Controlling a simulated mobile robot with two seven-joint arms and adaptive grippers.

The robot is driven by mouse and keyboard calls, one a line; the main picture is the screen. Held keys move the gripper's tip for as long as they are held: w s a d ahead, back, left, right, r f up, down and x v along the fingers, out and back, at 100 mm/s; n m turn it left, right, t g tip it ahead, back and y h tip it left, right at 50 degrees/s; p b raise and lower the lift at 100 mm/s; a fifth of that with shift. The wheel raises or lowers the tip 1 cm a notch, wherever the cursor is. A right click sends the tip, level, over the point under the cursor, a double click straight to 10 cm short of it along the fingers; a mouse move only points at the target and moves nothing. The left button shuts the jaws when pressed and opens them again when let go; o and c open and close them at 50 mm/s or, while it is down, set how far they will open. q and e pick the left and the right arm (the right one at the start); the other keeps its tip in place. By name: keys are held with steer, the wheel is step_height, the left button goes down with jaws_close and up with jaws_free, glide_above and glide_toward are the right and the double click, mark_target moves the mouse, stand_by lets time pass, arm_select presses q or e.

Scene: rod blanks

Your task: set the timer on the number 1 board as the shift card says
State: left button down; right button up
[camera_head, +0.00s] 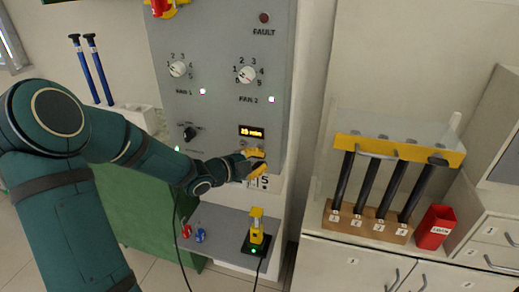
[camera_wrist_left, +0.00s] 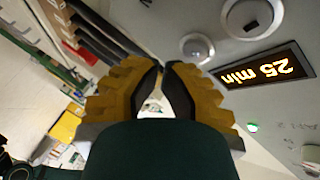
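The grey board (camera_head: 215,110) fills the middle of the head view. Its lit timer display (camera_head: 251,132) reads 25 min; it shows large and rotated in the left wrist view (camera_wrist_left: 264,70). A round button (camera_wrist_left: 196,48) sits beside the display in the wrist view. My left gripper (camera_head: 262,165) is at the board just below the display and hides part of it. In the wrist view its two dark fingertips (camera_wrist_left: 162,67) come together with nothing visible between them, near the round button but apart from it in the picture. I cannot make out a shift card. My right gripper is out of view.
The board has FAN 1 (camera_head: 178,69) and FAN 2 (camera_head: 246,74) dials, a black knob (camera_head: 190,133) and a dark FAULT lamp (camera_head: 264,18). A shelf (camera_head: 215,222) lies below. Black rods (camera_head: 370,187) stand in a rack at right beside a red bin (camera_head: 435,227).

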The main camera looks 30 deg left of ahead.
arm_select(q)
steer(key=shift+s+d, duration=0.2)
steer(key=shift+s, duration=0.6)
steer(key=shift+s+d, duration=0.15)
steer(key=shift+s, duration=0.7)
steer(key=shift+s+d, duration=0.2)
steer(key=shift+s, duration=0.6)
